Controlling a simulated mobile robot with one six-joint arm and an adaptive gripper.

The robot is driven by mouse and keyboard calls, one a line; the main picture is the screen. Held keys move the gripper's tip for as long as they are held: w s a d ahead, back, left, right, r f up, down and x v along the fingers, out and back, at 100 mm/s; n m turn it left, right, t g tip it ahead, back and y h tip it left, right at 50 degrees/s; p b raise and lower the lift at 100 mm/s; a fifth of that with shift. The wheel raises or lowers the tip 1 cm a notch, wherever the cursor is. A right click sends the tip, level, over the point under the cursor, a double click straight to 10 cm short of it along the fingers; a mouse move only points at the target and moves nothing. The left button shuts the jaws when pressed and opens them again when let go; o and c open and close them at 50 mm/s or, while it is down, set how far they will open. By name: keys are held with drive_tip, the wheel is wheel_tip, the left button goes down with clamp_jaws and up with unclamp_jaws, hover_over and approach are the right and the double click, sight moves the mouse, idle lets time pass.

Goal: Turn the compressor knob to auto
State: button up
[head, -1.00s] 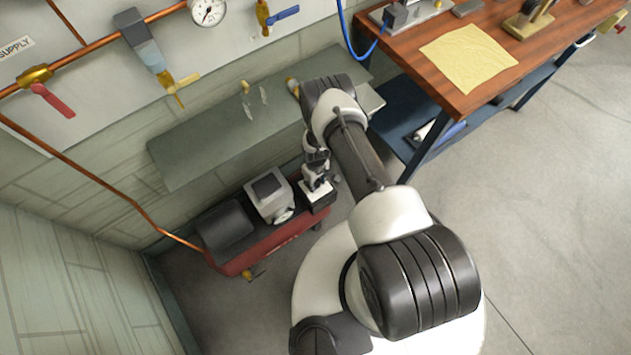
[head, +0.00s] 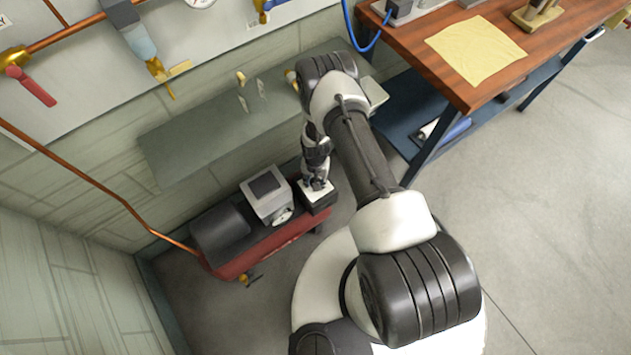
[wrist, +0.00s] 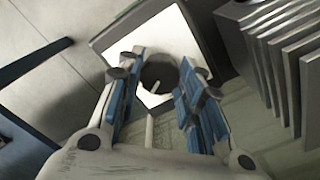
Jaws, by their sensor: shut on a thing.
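The red compressor (head: 272,246) stands on the floor against the wall. Its control box (head: 325,198) has a white top face and sits at the right end. In the wrist view, the dark round knob (wrist: 160,72) with a pale pointer line sits in front of the white plate (wrist: 190,32). My gripper (wrist: 158,88) has its blue-padded fingers on both sides of the knob and is shut on it. In the head view my gripper (head: 317,183) points down onto the box and hides the knob. No label around the knob is readable.
Grey metal fins (wrist: 275,50) stand close to the right of my fingers in the wrist view. A grey shelf (head: 215,130) runs along the wall above the compressor. A wooden workbench (head: 445,80) stands to the right. Open floor (head: 540,230) lies at the right.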

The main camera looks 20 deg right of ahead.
drive_tip(key=m+b, duration=0.1)
drive_tip(key=m, duration=0.4)
drive_tip(key=shift+m+b, duration=0.35)
drive_tip(key=shift+m, duration=0.05)
idle(0.4)
drive_tip(key=o, duration=1.1)
drive_tip(key=shift+c, duration=0.2)
wheel_tip(320, 180, up, 12)
